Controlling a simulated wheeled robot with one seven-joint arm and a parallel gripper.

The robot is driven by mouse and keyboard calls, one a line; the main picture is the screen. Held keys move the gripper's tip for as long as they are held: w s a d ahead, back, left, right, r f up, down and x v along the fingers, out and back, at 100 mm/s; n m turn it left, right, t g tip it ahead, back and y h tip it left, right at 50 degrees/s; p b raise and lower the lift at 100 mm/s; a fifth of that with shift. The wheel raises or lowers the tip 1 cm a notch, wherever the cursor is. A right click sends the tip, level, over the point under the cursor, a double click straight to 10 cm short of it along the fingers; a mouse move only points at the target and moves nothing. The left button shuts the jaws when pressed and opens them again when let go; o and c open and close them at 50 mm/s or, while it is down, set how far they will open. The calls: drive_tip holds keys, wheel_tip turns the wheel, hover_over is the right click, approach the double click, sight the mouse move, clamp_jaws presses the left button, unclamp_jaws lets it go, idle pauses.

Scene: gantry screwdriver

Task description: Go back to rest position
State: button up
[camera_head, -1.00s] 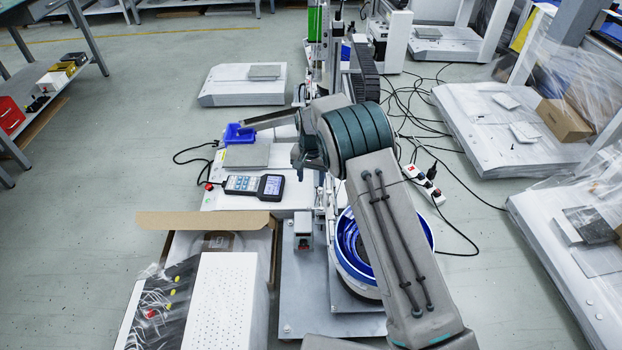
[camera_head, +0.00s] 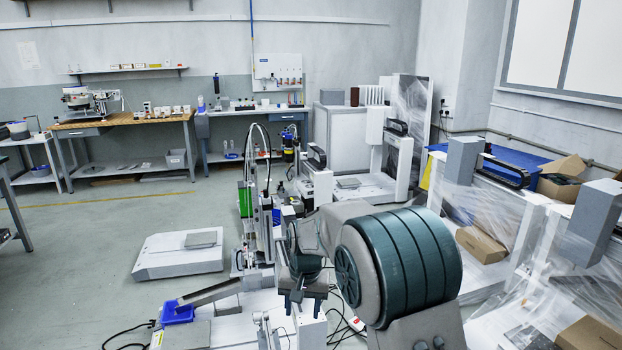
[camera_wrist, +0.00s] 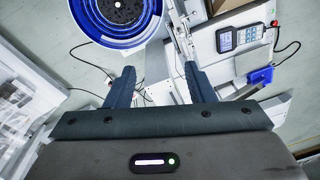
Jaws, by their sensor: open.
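My gripper (camera_head: 302,303) is in the lower middle of the head view, at the end of my raised arm. In the wrist view its two dark fingers (camera_wrist: 159,69) stand wide apart with nothing between them. The gantry screwdriver machine (camera_head: 263,215) stands upright just behind my gripper in the head view. The wrist view looks down on the blue-rimmed bowl feeder (camera_wrist: 155,35) at upper left and the handheld controller with a lit screen (camera_wrist: 240,38) at upper right. My gripper appears apart from both. My arm hides part of the machine's right side in the head view.
A blue bin (camera_head: 177,313) sits left of the machine, also seen in the wrist view (camera_wrist: 261,76). A low white base (camera_head: 180,258) lies on the floor beyond it. Plastic-wrapped units (camera_head: 520,225) stand at right. Cables cross the floor. Open floor lies at left.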

drive_tip(key=s+d+r+t+p, duration=0.1)
drive_tip(key=s+d+r+p, duration=0.4)
drive_tip(key=r, duration=0.4)
drive_tip(key=s+d+r+p, duration=0.4)
drive_tip(key=s+d+r, duration=0.15)
drive_tip(key=r, duration=0.35)
drive_tip(key=s+d+r+p, duration=0.3)
drive_tip(key=s+r+p, duration=0.1)
drive_tip(key=s, duration=0.4)
drive_tip(key=s+d+r+t+p, duration=0.1)
drive_tip(key=s+d+r+p, duration=0.2)
drive_tip(key=s, duration=0.5)
wheel_tip(320, 180, up, 2)
drive_tip(key=shift+s+d+r+n+h+p, duration=0.2)
drive_tip(key=shift+s+d+n+h+p, duration=0.1)
drive_tip(key=shift+p, duration=0.55)
